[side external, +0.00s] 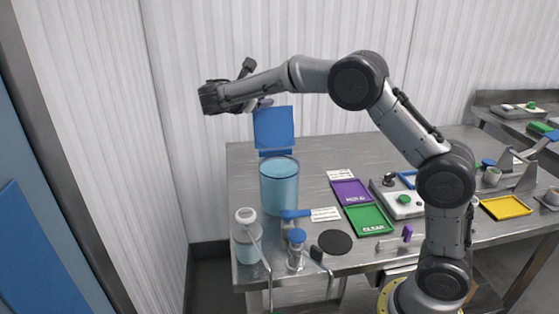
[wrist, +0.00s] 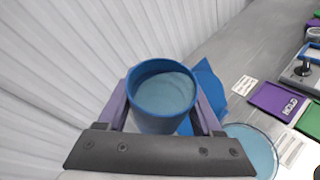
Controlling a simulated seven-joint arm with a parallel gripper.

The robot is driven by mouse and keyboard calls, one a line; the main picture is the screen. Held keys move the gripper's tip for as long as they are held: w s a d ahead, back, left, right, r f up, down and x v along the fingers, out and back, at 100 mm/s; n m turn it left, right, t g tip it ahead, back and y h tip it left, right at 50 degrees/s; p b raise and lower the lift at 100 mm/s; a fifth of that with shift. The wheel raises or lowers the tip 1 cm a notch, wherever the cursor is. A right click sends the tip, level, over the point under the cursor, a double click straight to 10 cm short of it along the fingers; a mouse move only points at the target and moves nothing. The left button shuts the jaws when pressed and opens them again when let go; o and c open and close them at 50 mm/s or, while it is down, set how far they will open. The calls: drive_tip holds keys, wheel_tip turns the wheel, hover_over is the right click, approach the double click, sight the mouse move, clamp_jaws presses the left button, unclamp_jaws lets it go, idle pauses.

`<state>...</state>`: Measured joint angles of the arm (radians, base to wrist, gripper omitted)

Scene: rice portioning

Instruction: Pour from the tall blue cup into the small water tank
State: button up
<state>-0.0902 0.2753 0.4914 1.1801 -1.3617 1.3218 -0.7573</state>
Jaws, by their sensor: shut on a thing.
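The tall blue cup (wrist: 148,119) is between the purple fingers of my gripper (wrist: 163,106) in the wrist view. My gripper is shut on it. Its open mouth faces the camera and blue-grey contents show inside. In the side external view the cup cannot be made out, and my arm covers most of the gripper. The water tank, a clear light-blue cylinder (side external: 279,187), stands on the table below my forearm. Its round top also shows in the wrist view (wrist: 257,146), right of and below the cup. A blue panel (side external: 273,128) stands upright behind the tank.
A small jar with a white top (side external: 247,243) and a blue-topped bottle (side external: 296,250) stand in front of the tank. Right of it are a purple tray (side external: 350,191), a green tray (side external: 368,219) and a black disc (side external: 335,242). A ribbed wall runs behind.

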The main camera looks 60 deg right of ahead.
drive_tip(key=shift+s+f+m+t+b, duration=0.4)
drive_tip(key=shift+s+f+m+t, duration=0.1)
drive_tip(key=shift+s+m, duration=0.3)
idle(2.0)
drive_tip(key=shift+s+r+m+h+b, duration=0.2)
drive_tip(key=shift+r+m+h+b, duration=0.25)
drive_tip(key=shift+m, duration=0.25)
idle(1.3)
drive_tip(key=shift+r+m+t+h, duration=0.5)
drive_tip(key=shift+m+t, duration=0.1)
drive_tip(key=shift+m, duration=0.4)
idle(2.2)
